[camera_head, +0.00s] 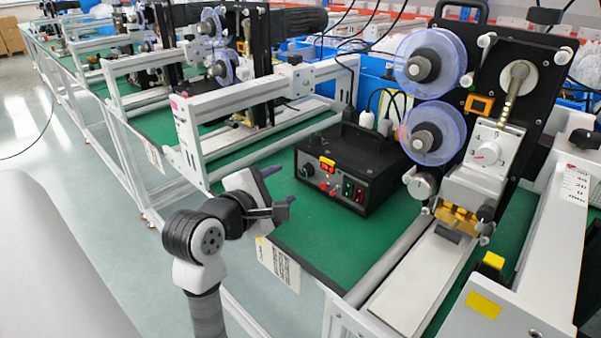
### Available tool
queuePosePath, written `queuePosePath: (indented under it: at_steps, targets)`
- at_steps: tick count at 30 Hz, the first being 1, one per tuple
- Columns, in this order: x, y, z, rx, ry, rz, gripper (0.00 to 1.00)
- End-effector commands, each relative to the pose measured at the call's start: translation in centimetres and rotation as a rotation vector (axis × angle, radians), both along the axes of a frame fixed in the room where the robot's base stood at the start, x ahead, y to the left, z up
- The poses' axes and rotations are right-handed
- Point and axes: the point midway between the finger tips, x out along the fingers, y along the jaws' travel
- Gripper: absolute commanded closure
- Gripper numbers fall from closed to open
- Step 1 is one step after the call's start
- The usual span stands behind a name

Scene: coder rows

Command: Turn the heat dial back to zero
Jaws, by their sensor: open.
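A black control box (345,165) sits on the green bench top in the middle of the view. No readable label shows which one is the heat dial. My gripper (284,185) is open and empty, left of the box's front and apart from it. Its dark fingers point right.
Two clear spools (430,62) hang above the box's right side. White plugs and cables (375,118) rise behind the box. A white rail frame (250,100) stands behind my gripper. Green bench top (320,235) is free in front of the box.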

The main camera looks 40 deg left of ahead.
Motion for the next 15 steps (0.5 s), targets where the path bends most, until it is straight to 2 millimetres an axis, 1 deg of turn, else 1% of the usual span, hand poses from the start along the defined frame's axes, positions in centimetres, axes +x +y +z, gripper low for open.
queuePosePath:
  at_steps: [1, 6, 10, 15]
  targets:
    - [1.2, 0.1, -0.1, -0.003, 0.001, -0.005, 0.52]
    - [4.5, 0.7, -0.9, -0.004, -0.001, -0.003, 0.52]
    - [6.3, 1.0, -1.4, -0.003, 0.000, -0.003, 0.52]
    - [7.5, 1.2, -1.7, -0.001, -0.001, -0.001, 0.52]
